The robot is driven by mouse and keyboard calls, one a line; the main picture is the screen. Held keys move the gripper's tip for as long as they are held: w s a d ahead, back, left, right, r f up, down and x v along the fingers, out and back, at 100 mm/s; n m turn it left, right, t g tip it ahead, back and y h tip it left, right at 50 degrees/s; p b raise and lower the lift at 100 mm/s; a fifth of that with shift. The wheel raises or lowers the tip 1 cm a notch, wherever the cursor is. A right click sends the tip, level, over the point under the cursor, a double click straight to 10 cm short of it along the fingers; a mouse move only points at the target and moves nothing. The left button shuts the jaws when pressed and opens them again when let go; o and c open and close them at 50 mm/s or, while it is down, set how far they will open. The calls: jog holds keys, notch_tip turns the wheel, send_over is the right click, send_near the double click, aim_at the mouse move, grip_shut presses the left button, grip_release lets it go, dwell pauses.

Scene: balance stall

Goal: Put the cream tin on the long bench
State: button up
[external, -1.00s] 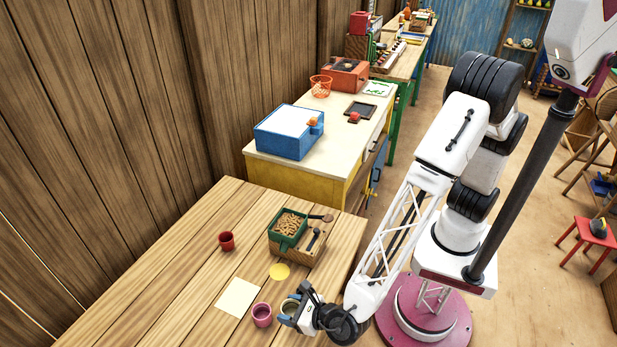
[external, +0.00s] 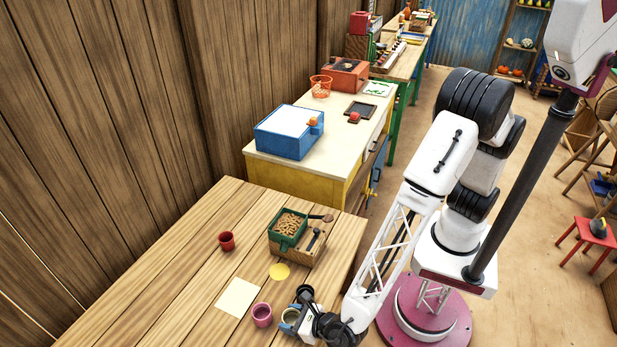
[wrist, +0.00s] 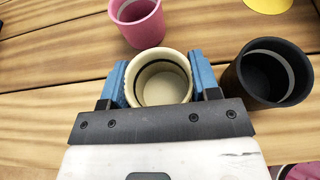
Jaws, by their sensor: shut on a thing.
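The cream tin (wrist: 163,84) is between the blue fingers of my gripper (wrist: 160,85), which is shut on it. The tin is open-topped, about upright, and looks empty. In the external view the tin (external: 291,316) shows between the fingers of my gripper (external: 291,321), near the right edge of the wooden plank table (external: 180,270). I cannot tell whether its base touches the planks. The label "long bench" is not visible; several work surfaces stand in a row.
A pink tin (wrist: 138,22) and a black tin (wrist: 268,75) stand close to the held tin. A red cup (external: 227,241), a green box of pellets (external: 289,228), a yellow disc (external: 279,272) and a pale sheet (external: 238,298) are on the planks. A yellow cabinet (external: 300,188) stands beyond.

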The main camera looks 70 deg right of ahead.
jog(key=shift+f, duration=0.15)
jog(key=o, duration=0.9)
jog(key=v, duration=1.2)
jog(key=shift+r, duration=0.2)
dwell(0.5)
